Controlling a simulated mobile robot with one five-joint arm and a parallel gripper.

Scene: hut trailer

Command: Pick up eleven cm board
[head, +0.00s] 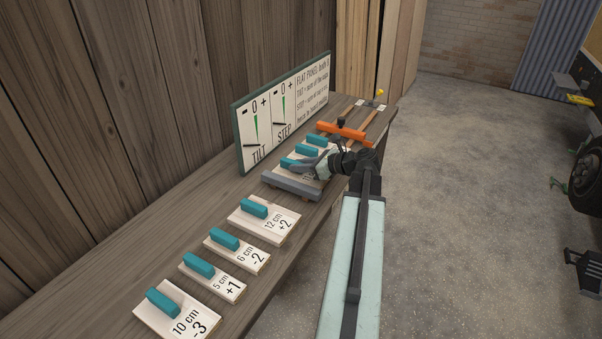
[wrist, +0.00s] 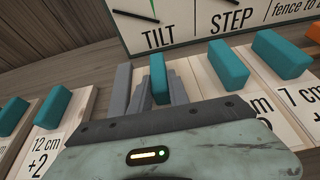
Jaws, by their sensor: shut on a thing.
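The wrist view shows the grey fingers of my gripper (wrist: 150,92) on either side of that handle. My gripper hides most of this board's label, so I cannot read whether it says eleven cm. The board seems to lie flat behind a grey bar (head: 291,187); I cannot tell whether it is lifted.
Boards marked 12 cm (head: 275,228), 6 cm (head: 243,257), 5 cm (head: 220,284) and 10 cm (head: 187,318) lie nearer on the bench. A 7 cm board (wrist: 302,98) sits farther along. An orange bar (head: 345,132) crosses beyond. A tilt and step sign (head: 262,115) stands behind.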

